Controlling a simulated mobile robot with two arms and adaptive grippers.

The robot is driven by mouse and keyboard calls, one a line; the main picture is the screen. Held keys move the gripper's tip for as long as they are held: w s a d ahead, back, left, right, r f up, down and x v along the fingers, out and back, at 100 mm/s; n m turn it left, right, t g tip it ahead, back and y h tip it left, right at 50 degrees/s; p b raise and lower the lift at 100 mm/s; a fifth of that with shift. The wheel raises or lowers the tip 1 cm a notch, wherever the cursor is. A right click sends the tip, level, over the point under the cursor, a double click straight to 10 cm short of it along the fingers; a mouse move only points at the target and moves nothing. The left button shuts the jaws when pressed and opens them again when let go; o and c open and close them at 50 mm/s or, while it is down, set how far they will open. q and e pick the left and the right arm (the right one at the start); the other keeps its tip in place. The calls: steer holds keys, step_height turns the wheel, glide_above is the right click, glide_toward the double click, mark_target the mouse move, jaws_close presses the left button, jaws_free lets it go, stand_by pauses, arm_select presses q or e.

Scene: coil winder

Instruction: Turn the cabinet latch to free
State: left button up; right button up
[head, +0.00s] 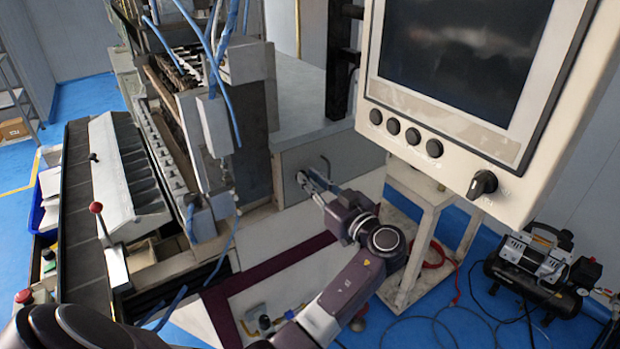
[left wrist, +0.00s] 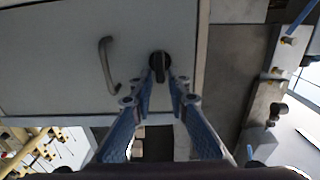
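The pale grey cabinet front (left wrist: 60,60) fills the upper left of the left wrist view, and it also shows in the head view (head: 345,150). The latch (left wrist: 160,66) is a small dark round knob with a raised grip, near the panel's right edge. A curved metal handle (left wrist: 106,65) is to its left. My left gripper (left wrist: 158,88) is open, its blue fingers spread on either side just below the latch. I cannot tell whether they touch it. In the head view my left gripper (head: 308,181) is at the cabinet front and covers the latch area. My right gripper is not seen.
A control panel (head: 455,95) with a screen and dark knobs hangs at the upper right. The coil winder (head: 190,130) stands at the left. A white stand (head: 415,215) and a compressor (head: 535,275) are at the right, with hoses on the blue floor.

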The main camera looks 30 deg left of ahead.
arm_select(q)
steer(key=shift+a, duration=0.1)
jaws_close()
steer(key=m+b, duration=0.1)
steer(key=m, duration=0.4)
steer(key=w+m+b, duration=0.1)
steer(key=m, duration=0.2)
steer(key=shift+f+b, duration=0.3)
steer(key=shift+f, duration=0.05)
steer(key=m, duration=0.2)
steer(key=m+p, duration=0.1)
steer(key=m, duration=0.1)
steer(key=shift+w+f+m, duration=0.1)
steer(key=shift+f+m, duration=0.1)
steer(key=shift+m, duration=0.1)
steer(key=shift+w+f+m+p, duration=0.15)
steer(key=shift+m+p, duration=0.35)
steer(key=shift+m, duration=0.8)
steer(key=shift+s+f+m+p, duration=0.15)
steer(key=shift+m+p, duration=0.35)
steer(key=shift+m, duration=0.8)
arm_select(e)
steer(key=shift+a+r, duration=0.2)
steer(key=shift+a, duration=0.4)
arm_select(q)
steer(key=shift+w+f, duration=0.1)
